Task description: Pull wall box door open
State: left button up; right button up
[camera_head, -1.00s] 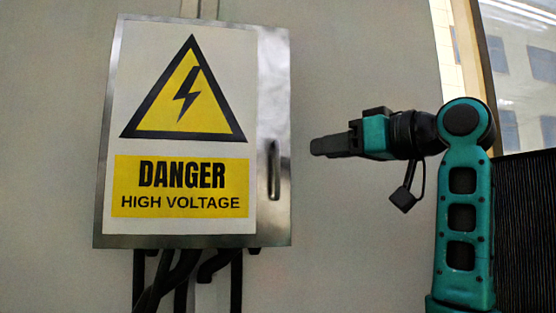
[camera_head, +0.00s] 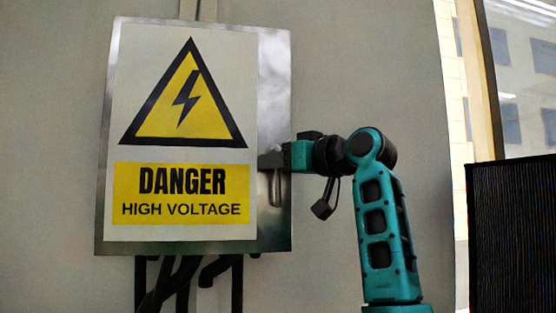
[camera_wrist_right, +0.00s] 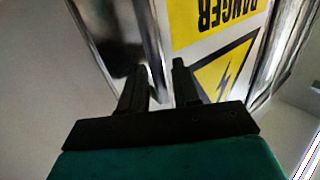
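The wall box (camera_head: 272,100) is a grey metal box with a white panel and a yellow high-voltage warning sign. Its door looks shut. The slim upright handle (camera_head: 276,188) is on the door's right side, its upper part covered by my right gripper. My right gripper (camera_head: 266,160) reaches in from the right at the handle's upper end. In the right wrist view the two dark fingers (camera_wrist_right: 158,75) stand apart, and a bright metal bar, apparently the handle (camera_wrist_right: 152,45), runs down between them. I cannot see firm contact on both sides. My left gripper is out of view.
Dark cables (camera_head: 180,282) hang below the box. The grey wall (camera_head: 400,80) is bare to the right of the box. A window (camera_head: 525,80) and a dark ribbed panel (camera_head: 510,235) are at the far right.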

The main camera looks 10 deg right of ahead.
grip_shut()
dwell(0.6)
